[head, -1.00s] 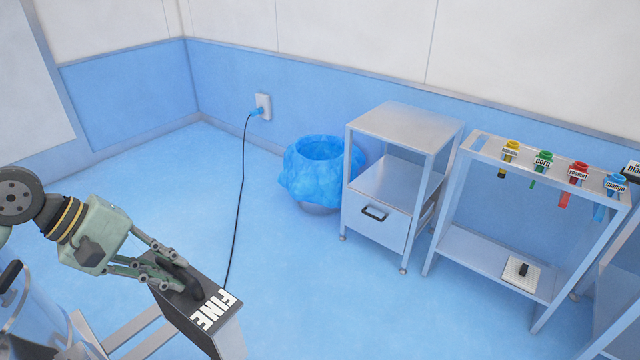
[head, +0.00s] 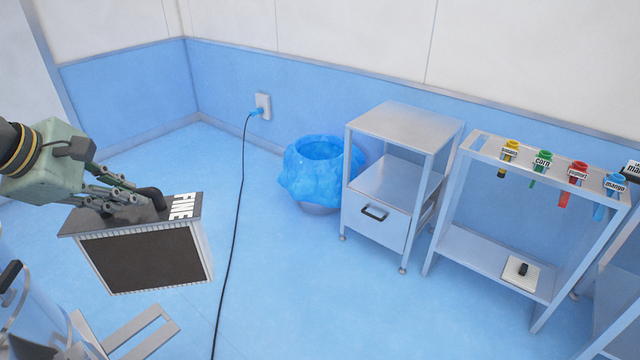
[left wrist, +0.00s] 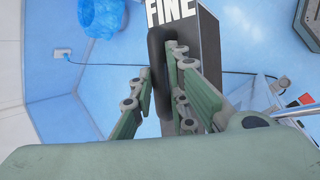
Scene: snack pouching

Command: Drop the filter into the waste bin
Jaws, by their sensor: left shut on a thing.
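The filter (head: 150,258) is a box with a dark panel, a pale pleated edge and a top marked "FINE". My left gripper (head: 140,198) is shut on the black handle on its top and holds it in the air at the left of the head view. In the left wrist view, the fingers (left wrist: 160,88) sit on both sides of the handle, and the filter (left wrist: 207,50) shows beyond them. The waste bin (head: 318,175), lined with a blue bag, stands on the floor by the wall, right of the filter and apart from it. My right gripper is not in view.
A metal cabinet (head: 378,212) with a drawer stands just right of the bin. A rack (head: 462,250) with several labelled coloured tools is further right. A black cable (head: 240,200) runs from the wall socket (head: 263,105) across the floor. The floor before the bin is otherwise clear.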

